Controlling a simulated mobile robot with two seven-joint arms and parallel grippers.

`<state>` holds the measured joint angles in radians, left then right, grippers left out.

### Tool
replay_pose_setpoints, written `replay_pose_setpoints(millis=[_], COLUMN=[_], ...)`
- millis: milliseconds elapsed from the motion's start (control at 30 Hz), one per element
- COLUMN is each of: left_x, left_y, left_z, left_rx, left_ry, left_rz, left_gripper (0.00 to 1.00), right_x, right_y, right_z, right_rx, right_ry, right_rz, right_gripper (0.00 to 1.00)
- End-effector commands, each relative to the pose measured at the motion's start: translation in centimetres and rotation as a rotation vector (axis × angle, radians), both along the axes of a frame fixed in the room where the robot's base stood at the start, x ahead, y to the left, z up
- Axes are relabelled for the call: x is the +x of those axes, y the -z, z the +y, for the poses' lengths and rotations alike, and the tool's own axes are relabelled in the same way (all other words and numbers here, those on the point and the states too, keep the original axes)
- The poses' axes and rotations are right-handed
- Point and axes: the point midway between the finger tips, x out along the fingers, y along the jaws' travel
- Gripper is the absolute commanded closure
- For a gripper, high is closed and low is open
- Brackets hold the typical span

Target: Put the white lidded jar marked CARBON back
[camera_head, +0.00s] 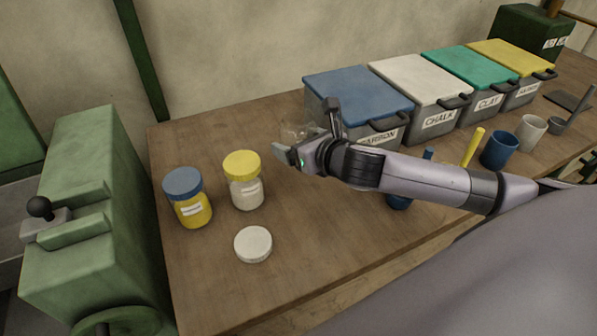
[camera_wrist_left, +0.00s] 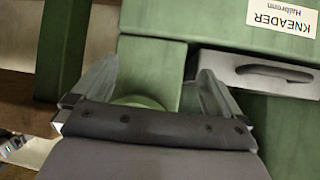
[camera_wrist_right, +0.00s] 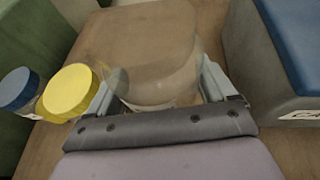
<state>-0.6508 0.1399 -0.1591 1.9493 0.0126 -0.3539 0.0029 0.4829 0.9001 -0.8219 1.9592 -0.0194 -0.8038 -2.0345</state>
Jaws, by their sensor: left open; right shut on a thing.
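A loose white lid (camera_head: 253,244) lies flat on the table at the front left. The bin is grey with a label reading CARBON, partly hidden by my right arm. My left gripper (camera_wrist_left: 160,82) is open and empty by a green machine labelled KNEADER (camera_wrist_left: 280,18); it is out of the head view.
A blue-lidded jar with yellow contents (camera_head: 193,212) and a yellow-lidded pale jar (camera_head: 246,193) stand at the left. Bins marked CHALK (camera_head: 436,118) and CLAY (camera_head: 487,103), plus a yellow-lidded bin (camera_head: 520,92), continue right. Blue and white cups (camera_head: 500,150) stand before them.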

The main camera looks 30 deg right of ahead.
Motion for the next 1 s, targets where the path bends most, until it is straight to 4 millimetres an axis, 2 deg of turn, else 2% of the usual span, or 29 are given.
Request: replay_pose_setpoints(millis=[33, 100, 333, 567, 967, 1000], left_x=[0.0, 0.0, 0.0, 0.0, 0.1, 0.1], left_y=[0.4, 0.6, 0.8, 1.7, 1.7, 1.7], left_z=[0.0, 0.0, 0.0, 0.0, 0.0, 0.0], left_rx=[0.000, 0.000, 0.000, 0.000, 0.000, 0.000], left_ry=[0.000, 0.000, 0.000, 0.000, 0.000, 0.000], left_rz=[0.000, 0.000, 0.000, -0.001, -0.001, -0.001], left_gripper=[0.00, 0.00, 0.00, 0.00, 0.00, 0.00], right_x=[0.0, 0.0, 0.1, 0.0, 0.1, 0.0], right_y=[1.2, 2.2, 3.7, 7.1, 7.6, 7.7], right_z=[0.0, 0.0, 0.0, 0.0, 0.0, 0.0], right_rx=[0.002, 0.000, 0.001, 0.002, -0.001, -0.001], right_ry=[0.001, 0.000, -0.001, 0.001, 0.000, 0.000], right_rz=[-0.001, -0.002, -0.003, -0.001, -0.004, -0.002], right_gripper=[0.57, 0.57, 0.57, 0.57, 0.57, 0.06])
